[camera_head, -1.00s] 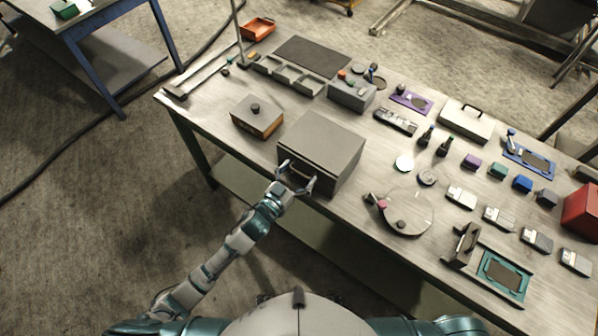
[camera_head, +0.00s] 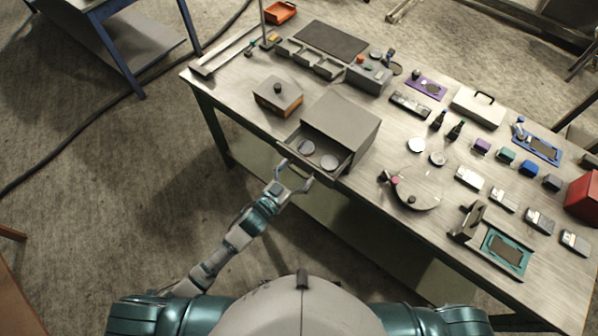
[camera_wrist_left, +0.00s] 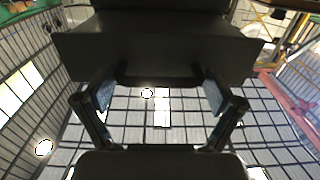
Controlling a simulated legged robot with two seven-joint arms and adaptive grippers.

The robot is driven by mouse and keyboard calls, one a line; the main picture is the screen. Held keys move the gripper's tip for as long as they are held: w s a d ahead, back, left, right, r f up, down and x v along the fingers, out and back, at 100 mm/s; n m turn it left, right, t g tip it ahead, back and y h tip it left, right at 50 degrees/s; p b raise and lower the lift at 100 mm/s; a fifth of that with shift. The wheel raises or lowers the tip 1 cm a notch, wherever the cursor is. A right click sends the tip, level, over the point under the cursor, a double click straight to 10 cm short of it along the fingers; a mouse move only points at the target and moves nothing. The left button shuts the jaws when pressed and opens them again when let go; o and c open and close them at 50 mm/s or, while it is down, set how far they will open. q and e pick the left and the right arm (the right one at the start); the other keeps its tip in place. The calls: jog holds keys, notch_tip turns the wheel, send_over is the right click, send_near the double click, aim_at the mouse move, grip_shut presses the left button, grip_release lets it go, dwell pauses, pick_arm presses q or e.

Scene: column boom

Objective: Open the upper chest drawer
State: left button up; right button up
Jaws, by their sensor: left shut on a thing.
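The grey chest (camera_head: 341,121) stands at the near edge of the workbench. Its upper drawer (camera_head: 306,162) is pulled out towards me, and two round discs, one pale (camera_head: 307,147) and one grey (camera_head: 329,162), lie in it. My left gripper (camera_head: 293,177) is at the drawer front, its fingers on the handle. In the left wrist view the dark drawer front (camera_wrist_left: 155,58) fills the upper middle, and the bar handle (camera_wrist_left: 160,82) lies between the two fingers of my left gripper (camera_wrist_left: 158,92). My right gripper is not in view.
A box with a knob (camera_head: 278,95) stands left of the chest. A round plate (camera_head: 416,187) and a teal-framed fixture (camera_head: 505,250) are to the right. The bench top (camera_head: 232,98) is crowded at the right. Open floor lies in front of the bench.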

pick_arm(q)
jog(key=o, duration=1.3)
jog(key=shift+s+d, duration=0.1)
jog(key=shift+o, duration=0.2)
jog(key=v, duration=1.2)
jog(key=shift+a, duration=0.45)
jog(key=w+a+f+n+g+y, duration=0.1)
jog(key=a+f+y, duration=0.25)
jog(key=f, duration=0.65)
jog(key=a+f+n+g+y, duration=0.15)
jog(key=a+f, duration=0.35)
jog(key=f, duration=0.6)
jog(key=s+a+f+n+g+y, duration=0.1)
jog(key=s+a+f+g+y, duration=0.2)
jog(key=f, duration=0.6)
jog(key=s+a+f+g+y, duration=0.1)
jog(key=s+a+f, duration=0.2)
jog(key=s+f, duration=0.45)
jog(key=s+f+g, duration=0.2)
jog(key=s+f, duration=0.3)
jog(key=s, duration=0.3)
jog(key=s+f+n+g+y, duration=0.1)
jog(key=s+f+g, duration=0.1)
jog(key=s+f, duration=0.4)
jog(key=s+f+g, duration=0.3)
jog(key=s+f, duration=0.2)
jog(key=s, duration=0.6)
jog(key=shift+s+a+f+y, duration=0.2)
jog(key=shift+s+a+y, duration=0.05)
jog(key=shift+s+y, duration=0.05)
